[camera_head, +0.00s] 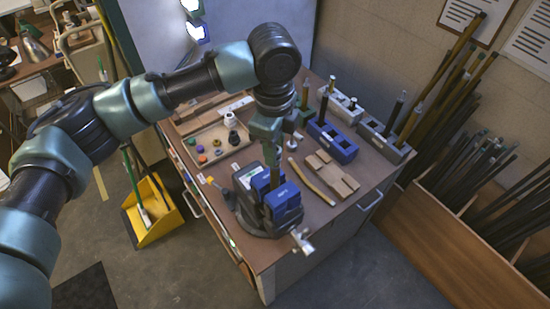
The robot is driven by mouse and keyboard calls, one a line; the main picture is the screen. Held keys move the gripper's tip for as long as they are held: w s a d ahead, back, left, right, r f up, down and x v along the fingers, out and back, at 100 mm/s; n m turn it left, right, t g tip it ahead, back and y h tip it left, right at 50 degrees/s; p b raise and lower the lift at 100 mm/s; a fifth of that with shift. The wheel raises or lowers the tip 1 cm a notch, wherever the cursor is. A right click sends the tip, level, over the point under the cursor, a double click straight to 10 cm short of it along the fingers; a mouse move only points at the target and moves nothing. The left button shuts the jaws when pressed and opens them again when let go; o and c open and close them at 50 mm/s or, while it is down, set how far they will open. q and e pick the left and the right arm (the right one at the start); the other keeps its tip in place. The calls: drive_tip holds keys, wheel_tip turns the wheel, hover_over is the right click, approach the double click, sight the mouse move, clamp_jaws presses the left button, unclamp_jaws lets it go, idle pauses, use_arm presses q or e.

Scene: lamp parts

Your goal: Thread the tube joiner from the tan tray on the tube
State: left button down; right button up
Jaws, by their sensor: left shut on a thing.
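My left gripper (271,147) points down over the vise and is shut on a small part. Its fingers hide most of that part, so I cannot tell its shape or whether it touches the tube. A tube (274,178) stands upright between the blue jaws of the dark vise (247,213), right below the gripper. The tan tray (212,166) lies left of the gripper and holds several small coloured rings or caps, a white fitting (230,120) and a black one (233,137). My right gripper is not in view.
A blue block (333,143) and grey blocks (383,140) holding upright rods stand at the back right. The bench's right front corner (340,215) is clear.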

use_arm(q)
drive_tip(key=shift+s+f+m+p, duration=0.2)
drive_tip(key=shift+m+p, duration=0.2)
drive_tip(key=shift+m, duration=0.3)
drive_tip(key=m+p, duration=0.1)
drive_tip(key=m, duration=0.1)
drive_tip(key=shift+m, duration=0.4)
drive_tip(key=shift+w+f+m+p, duration=0.15)
drive_tip(key=shift+m+p, duration=0.3)
drive_tip(key=shift+m, duration=0.85)
drive_tip(key=shift+m+p, duration=0.45)
drive_tip(key=shift+m, duration=0.15)
drive_tip(key=shift+m+p, duration=0.45)
drive_tip(key=shift+m, duration=1.35)
drive_tip(key=shift+d+m, duration=0.1)
drive_tip(key=shift+m, duration=0.5)
drive_tip(key=shift+f+m, duration=0.1)
drive_tip(key=shift+m, duration=0.3)
